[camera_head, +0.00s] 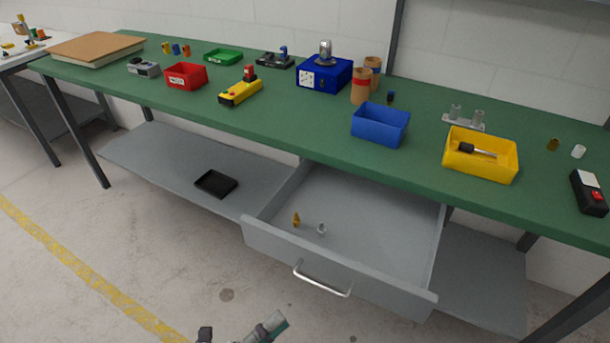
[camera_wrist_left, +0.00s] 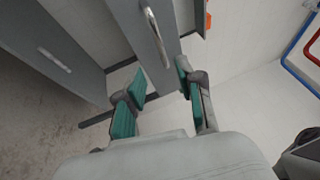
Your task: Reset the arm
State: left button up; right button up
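My left gripper (camera_head: 240,335) shows only in part at the bottom edge of the head view, below the open drawer and apart from it. In the left wrist view the left gripper (camera_wrist_left: 160,88) has its two teal-padded fingers spread, with nothing between them. The drawer's metal handle (camera_wrist_left: 155,35) is beyond the fingertips. My right gripper is in neither view.
The grey drawer (camera_head: 375,215) is pulled out, with a small brass part (camera_head: 296,219) and a small grey part (camera_head: 321,229) inside. The green workbench (camera_head: 290,128) carries a blue bin (camera_head: 380,124), a yellow bin (camera_head: 481,155) and a red bin (camera_head: 186,76). Floor in front is clear.

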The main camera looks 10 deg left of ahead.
pick_arm(q)
jog(key=shift+f, duration=0.1)
jog(key=s+a+f+n+g+y, duration=0.1)
jog(key=a+f+n+y, duration=0.3)
jog(key=f, duration=0.5)
jog(key=s+a+f+n+g+y+p, duration=0.1)
jog(key=a+f+n+g+y, duration=0.15)
jog(key=f+n, duration=0.45)
jog(key=s+a+f+n+g+y, duration=0.1)
jog(key=a+f+n+y, duration=0.2)
jog(key=f, duration=0.8)
jog(key=s+a+f+n+g+y, duration=0.1)
jog(key=s+f+n+g, duration=0.3)
jog(key=s+f, duration=0.4)
jog(key=s+a+f+n+g+y, duration=0.2)
jog(key=s+f+n+g, duration=0.3)
jog(key=s, duration=1)
notch_tip(320, 180, down, 4)
jog(key=shift+r+n+y+p, duration=0.25)
jog(key=shift+n+y+p, duration=0.15)
jog(key=shift+n, duration=0.4)
